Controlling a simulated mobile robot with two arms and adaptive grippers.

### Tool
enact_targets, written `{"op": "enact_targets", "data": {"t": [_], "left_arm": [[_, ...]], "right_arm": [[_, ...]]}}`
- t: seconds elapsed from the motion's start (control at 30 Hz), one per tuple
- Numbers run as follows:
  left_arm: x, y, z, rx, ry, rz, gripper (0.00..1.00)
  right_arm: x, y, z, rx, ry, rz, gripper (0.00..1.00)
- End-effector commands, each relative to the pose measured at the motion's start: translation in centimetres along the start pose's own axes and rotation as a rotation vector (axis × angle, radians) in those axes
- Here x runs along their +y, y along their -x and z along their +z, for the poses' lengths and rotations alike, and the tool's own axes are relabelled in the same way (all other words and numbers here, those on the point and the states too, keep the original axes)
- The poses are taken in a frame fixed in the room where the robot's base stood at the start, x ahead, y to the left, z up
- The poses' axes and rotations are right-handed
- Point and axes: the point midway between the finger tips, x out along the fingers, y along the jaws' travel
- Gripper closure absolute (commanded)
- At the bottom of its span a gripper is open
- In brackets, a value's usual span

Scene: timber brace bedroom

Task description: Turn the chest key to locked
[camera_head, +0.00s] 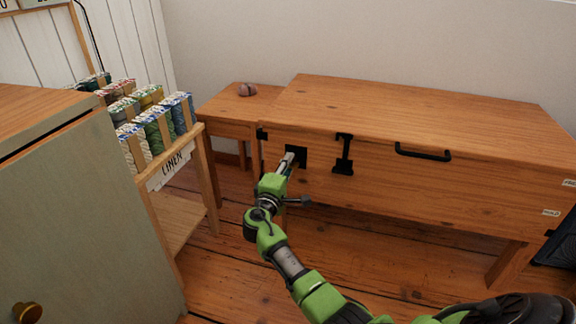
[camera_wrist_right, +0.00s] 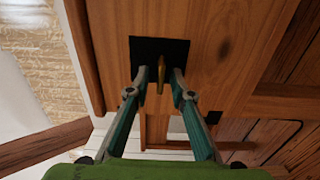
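The wooden chest (camera_head: 390,122) stands against the wall, with a black lock plate (camera_head: 299,154) at the left of its front. In the right wrist view the plate (camera_wrist_right: 172,50) has a brass key (camera_wrist_right: 160,73) sticking out of it, seen nearly edge-on. My right gripper (camera_head: 287,163) is at the plate in the head view. In the right wrist view its two fingers (camera_wrist_right: 161,82) stand on either side of the key, with a visible gap on both sides. The key is hidden behind my gripper in the head view. My left gripper is not in view.
The chest front also has a black hasp (camera_head: 343,154) and a black handle (camera_head: 422,153). A small side table (camera_head: 226,108) stands left of it. A LINEN-labelled rack (camera_head: 172,167) with yarn rolls and a grey-green cabinet (camera_head: 85,215) are at the left.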

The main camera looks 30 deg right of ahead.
Motion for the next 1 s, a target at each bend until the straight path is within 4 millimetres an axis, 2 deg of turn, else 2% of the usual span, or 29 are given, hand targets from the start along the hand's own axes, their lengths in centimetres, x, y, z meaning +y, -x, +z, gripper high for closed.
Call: {"op": "enact_targets", "data": {"t": [0.13,0.27,0.5,0.7,0.83,1.0], "left_arm": [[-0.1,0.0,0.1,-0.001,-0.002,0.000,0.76],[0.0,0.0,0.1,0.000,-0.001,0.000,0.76],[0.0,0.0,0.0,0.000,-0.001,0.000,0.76],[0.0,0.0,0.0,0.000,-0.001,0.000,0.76],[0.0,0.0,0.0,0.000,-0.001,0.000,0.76],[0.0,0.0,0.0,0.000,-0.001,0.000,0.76]], "right_arm": [[-0.1,0.4,0.0,0.001,0.000,-0.001,0.78],[-0.1,2.0,-0.1,0.002,0.000,-0.001,0.78],[-0.2,7.2,-0.1,0.003,-0.001,-0.003,0.78],[-0.1,10.5,-0.1,0.002,0.001,-0.001,0.78],[-0.1,11.7,0.0,0.000,-0.001,-0.001,0.78],[0.0,12.1,0.0,0.001,0.000,0.000,0.78]]}}
